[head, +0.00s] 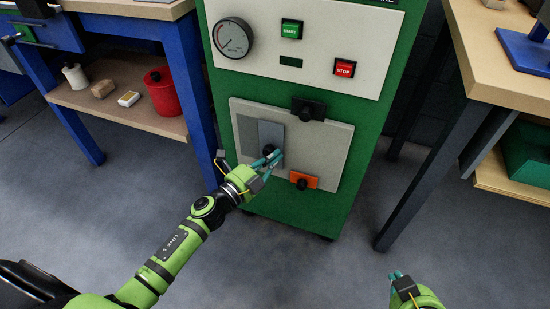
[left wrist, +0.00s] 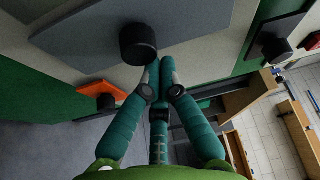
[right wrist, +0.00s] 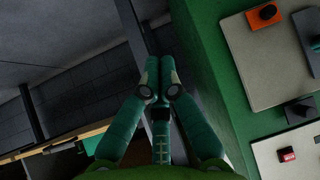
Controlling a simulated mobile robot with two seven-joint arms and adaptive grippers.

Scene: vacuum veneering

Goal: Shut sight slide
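The grey slide plate (head: 269,132) with a black knob sits on the light panel (head: 328,140) of the green cabinet. A darker grey rectangle (head: 249,136) shows directly left of the plate. My left gripper (head: 275,157) is at the plate's lower right part, by its knob. In the left wrist view the plate (left wrist: 90,35) and its black knob (left wrist: 138,42) are close, and the shut, empty fingertips (left wrist: 160,66) are right beside the knob; I cannot tell whether they touch. My right gripper (head: 397,277) is away from the panel; its fingertips are together and empty in the right wrist view (right wrist: 152,75).
A black slide (head: 308,108) and an orange slide (head: 303,181), each with a knob, are nearby. A gauge (head: 233,37), green START button (head: 291,29) and red STOP button (head: 344,67) are above. Workbenches flank the cabinet; the floor (head: 300,265) in front is clear.

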